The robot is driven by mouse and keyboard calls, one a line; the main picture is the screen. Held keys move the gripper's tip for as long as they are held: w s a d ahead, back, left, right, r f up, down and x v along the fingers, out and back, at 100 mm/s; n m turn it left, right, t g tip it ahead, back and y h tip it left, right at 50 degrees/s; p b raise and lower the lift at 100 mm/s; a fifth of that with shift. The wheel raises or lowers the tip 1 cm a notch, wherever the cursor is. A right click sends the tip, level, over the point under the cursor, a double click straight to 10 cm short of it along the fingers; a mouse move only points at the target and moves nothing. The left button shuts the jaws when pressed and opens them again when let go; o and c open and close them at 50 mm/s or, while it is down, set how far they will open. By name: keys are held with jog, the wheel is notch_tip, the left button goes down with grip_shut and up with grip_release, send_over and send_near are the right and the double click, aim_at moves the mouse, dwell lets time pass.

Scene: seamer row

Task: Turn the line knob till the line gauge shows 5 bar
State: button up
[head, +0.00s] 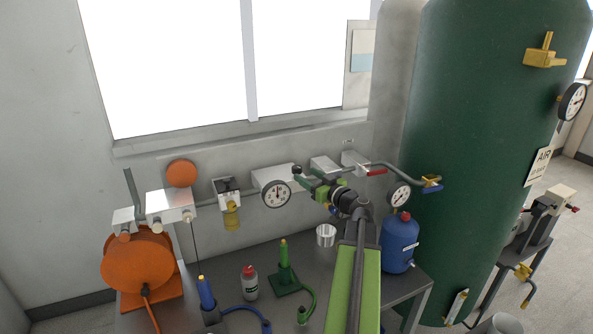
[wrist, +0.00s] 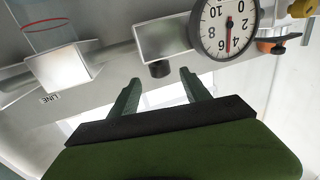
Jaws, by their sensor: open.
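In the wrist view, which is upside down, a white round gauge (wrist: 226,26) shows at the upper right. Its red needle stands about vertical; I cannot read the exact value. It also shows in the head view (head: 277,194). A short black knob (wrist: 160,69) sticks out of a grey box (wrist: 165,40) left of the gauge. My gripper (wrist: 160,85) is open and empty, its two dark green fingers apart, with the knob ahead of the gap and not gripped. In the head view my gripper (head: 308,181) is beside the pipe, right of the gauge, and the knob is hard to make out.
A red-handled valve (head: 376,171) is close to my arm. Bottles stand on the bench (head: 245,318).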

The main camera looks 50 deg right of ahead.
aim_at(300, 171)
jog(key=w, duration=0.4)
jog(key=w+d, duration=0.1)
jog(key=w, duration=0.1)
jog(key=shift+w, duration=0.25)
